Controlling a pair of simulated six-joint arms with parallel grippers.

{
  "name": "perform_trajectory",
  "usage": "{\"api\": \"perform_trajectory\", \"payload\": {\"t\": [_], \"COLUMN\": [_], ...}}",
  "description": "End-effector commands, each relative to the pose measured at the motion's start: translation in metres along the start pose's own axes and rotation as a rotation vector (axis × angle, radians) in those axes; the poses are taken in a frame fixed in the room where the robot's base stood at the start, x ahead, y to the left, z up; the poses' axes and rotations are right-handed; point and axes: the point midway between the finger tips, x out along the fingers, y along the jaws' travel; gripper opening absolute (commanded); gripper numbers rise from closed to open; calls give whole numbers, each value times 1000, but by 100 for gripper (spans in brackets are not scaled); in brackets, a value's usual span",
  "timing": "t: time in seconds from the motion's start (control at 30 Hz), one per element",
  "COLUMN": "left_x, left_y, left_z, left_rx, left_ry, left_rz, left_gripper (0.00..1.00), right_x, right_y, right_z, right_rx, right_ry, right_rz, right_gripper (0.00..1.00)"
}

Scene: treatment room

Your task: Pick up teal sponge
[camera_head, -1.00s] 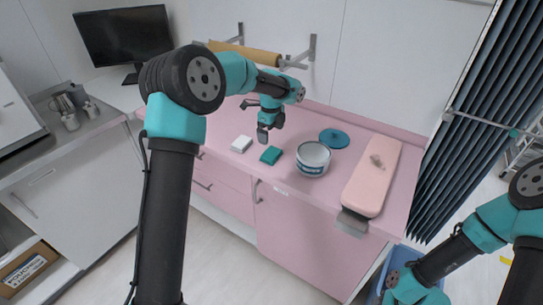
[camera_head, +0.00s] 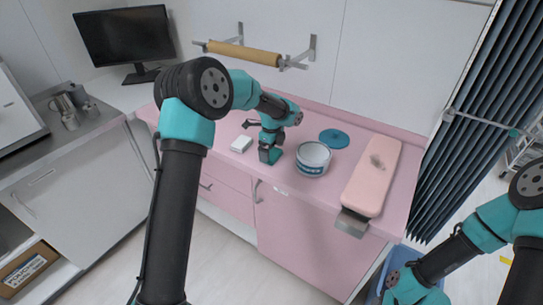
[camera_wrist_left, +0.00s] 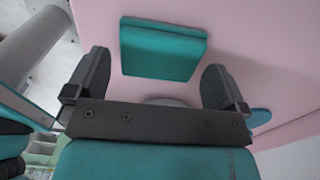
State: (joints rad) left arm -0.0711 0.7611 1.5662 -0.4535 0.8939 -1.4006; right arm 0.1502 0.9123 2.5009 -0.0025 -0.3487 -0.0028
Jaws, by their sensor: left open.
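The teal sponge (camera_wrist_left: 162,50) is a flat square block on the pink counter, seen in the left wrist view just beyond and between my open fingertips. In the head view my left gripper (camera_head: 270,157) is over the sponge's place and hides most or all of it. In the left wrist view the two dark fingers of my left gripper (camera_wrist_left: 158,90) are spread wide with nothing between them. I cannot tell the exact height above the counter. My right arm (camera_head: 440,260) shows at the lower right, but its gripper cannot be made out.
On the pink counter (camera_head: 325,185), a white block (camera_head: 241,144) lies left of my left gripper. A white and blue tub (camera_head: 313,160) stands close on its right. A teal lid (camera_head: 334,138) lies behind the tub. A pink padded rest (camera_head: 372,180) is further right.

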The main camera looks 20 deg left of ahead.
Motion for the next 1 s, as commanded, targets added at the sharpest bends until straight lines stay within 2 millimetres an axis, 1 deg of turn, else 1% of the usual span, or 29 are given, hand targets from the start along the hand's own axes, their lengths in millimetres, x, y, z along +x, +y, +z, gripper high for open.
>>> {"api": "perform_trajectory", "payload": {"t": [0.03, 0.1, 0.2, 0.67, 1.0], "left_x": [8, 15, 20, 20, 20], "left_y": [0, 0, 0, 0, 0], "left_z": [0, 1, 1, 1, 1], "left_rx": [0, 1, 1, 0, 0], "left_ry": [0, -1, -1, -1, -1], "left_rz": [2, 0, 0, -1, -1], "left_gripper": [100, 100, 100, 100, 68], "right_x": [0, 0, 0, 0, 0], "right_y": [0, 0, 0, 0, 0], "right_z": [0, 0, 0, 0, 0], "right_rx": [0, 0, 0, 0, 0], "right_ry": [0, 0, 0, 0, 0], "right_rz": [0, 0, 0, 0, 0], "right_gripper": [43, 43, 43, 43, 43]}}
